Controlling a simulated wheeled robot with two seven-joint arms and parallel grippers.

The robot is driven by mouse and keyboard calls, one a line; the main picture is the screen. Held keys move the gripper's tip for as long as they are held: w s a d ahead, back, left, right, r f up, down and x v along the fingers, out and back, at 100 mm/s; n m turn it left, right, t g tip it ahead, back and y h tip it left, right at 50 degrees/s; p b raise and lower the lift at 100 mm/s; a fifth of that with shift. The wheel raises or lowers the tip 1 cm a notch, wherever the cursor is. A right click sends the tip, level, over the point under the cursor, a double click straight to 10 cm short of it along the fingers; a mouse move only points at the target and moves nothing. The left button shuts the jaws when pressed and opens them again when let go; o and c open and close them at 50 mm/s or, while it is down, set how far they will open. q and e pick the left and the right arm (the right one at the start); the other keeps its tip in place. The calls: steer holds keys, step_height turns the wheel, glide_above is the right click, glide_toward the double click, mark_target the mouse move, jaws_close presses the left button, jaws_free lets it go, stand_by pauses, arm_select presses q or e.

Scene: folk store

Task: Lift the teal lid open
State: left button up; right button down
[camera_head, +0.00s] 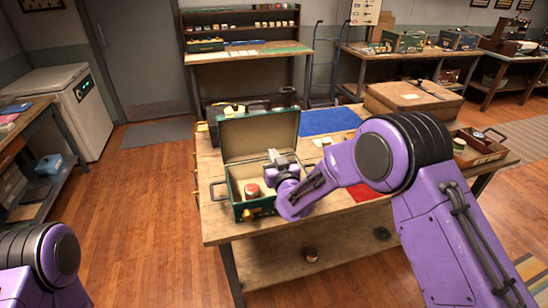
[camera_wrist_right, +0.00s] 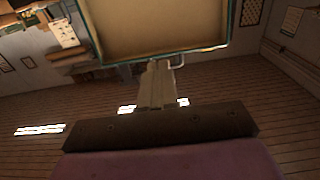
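A teal case (camera_head: 254,206) stands on the wooden workbench. Its lid (camera_head: 259,136) is raised, upright and leaning slightly back, with a tan lining. The lid's lining and teal rim fill the top of the right wrist view (camera_wrist_right: 160,28). A small red-topped jar (camera_head: 252,191) is inside the case. My right gripper (camera_head: 277,158) is over the right part of the case, in front of the lid. In the right wrist view its fingers (camera_wrist_right: 157,72) look closed together, just below the lid's rim. Whether they touch the rim is unclear. My left gripper is out of frame.
A blue mat (camera_head: 329,121) and a brown box (camera_head: 410,97) lie on the bench, right of the case. An open wooden tray (camera_head: 480,149) with jars is at its right end. Dark cases (camera_head: 232,108) stand behind the lid. Wooden floor is clear left of the bench.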

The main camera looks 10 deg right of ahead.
steer(key=s+p, duration=0.1)
steer(key=s, duration=1)
steer(key=shift+d, duration=0.15)
stand_by(0.4)
steer(key=s+d+f+m+g+h+b, duration=0.1)
steer(key=s+d+f+m+g+b, duration=0.2)
steer(key=s+f, duration=0.55)
steer(key=s+d+f+m+g+h, duration=0.2)
steer(key=s+d+f+g, duration=0.25)
steer(key=f, duration=0.75)
steer(key=s+d+f+m+g+b, duration=0.1)
steer(key=s+d+f+g+b, duration=0.1)
steer(key=s+f, duration=0.6)
steer(key=s+d+f+m+g+h+b, duration=0.1)
steer(key=s+d+f+g+b, duration=0.2)
steer(key=s+f, duration=0.6)
steer(key=s+d+g, duration=0.1)
steer(key=s+g, duration=0.1)
steer(key=s, duration=0.4)
steer(key=shift+s, duration=0.35)
